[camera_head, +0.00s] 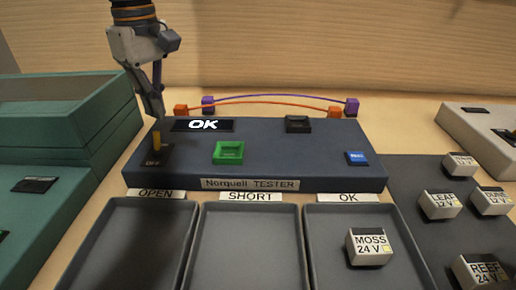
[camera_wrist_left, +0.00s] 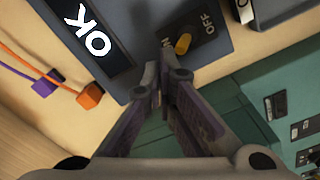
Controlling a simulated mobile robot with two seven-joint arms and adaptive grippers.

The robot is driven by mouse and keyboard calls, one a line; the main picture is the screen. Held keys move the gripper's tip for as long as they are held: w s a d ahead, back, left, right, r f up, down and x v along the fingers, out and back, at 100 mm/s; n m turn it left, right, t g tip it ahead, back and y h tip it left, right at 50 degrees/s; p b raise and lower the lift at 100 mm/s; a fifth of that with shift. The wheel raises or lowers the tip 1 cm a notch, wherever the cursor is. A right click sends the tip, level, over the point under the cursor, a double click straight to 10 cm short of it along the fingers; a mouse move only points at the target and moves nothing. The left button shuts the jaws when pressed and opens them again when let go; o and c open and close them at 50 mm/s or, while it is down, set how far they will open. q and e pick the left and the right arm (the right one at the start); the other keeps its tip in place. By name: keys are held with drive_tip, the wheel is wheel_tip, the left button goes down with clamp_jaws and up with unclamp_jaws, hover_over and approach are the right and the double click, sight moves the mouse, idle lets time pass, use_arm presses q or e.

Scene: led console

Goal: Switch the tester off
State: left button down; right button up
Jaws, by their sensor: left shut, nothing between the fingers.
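The dark blue tester (camera_head: 300,170) stands on the table, its display (camera_head: 203,125) lit with "OK". Its small yellow switch lever (camera_head: 156,142) is at the left end of the top. In the left wrist view the yellow lever (camera_wrist_left: 183,44) shows between an "OFF" label (camera_wrist_left: 208,22) and an "ON" label partly hidden by my fingertips. My left gripper (camera_head: 157,116) is shut and empty, pointing down just above and behind the lever. In the wrist view its fingertips (camera_wrist_left: 168,72) are close to the lever; I cannot tell whether they touch it.
A green socket (camera_head: 228,152), a black socket (camera_head: 298,124) and a blue button (camera_head: 357,158) are on the tester. Orange and purple leads (camera_head: 270,98) arc behind it. Trays (camera_head: 250,245) stand in front; a "MOSS" block (camera_head: 369,247) sits in the OK tray. Teal bins (camera_head: 60,120) are left.

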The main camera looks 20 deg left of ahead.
sight(165, 143)
use_arm(q)
drive_tip(key=shift+f, duration=0.1)
idle(0.3)
drive_tip(key=shift+f, duration=1.45)
drive_tip(key=shift+s+d, duration=0.1)
drive_tip(key=shift+s, duration=0.15)
drive_tip(key=shift+s+d, duration=0.2)
drive_tip(key=shift+s, duration=0.55)
wheel_tip(165, 143, up, 7)
drive_tip(key=shift+w, duration=0.4)
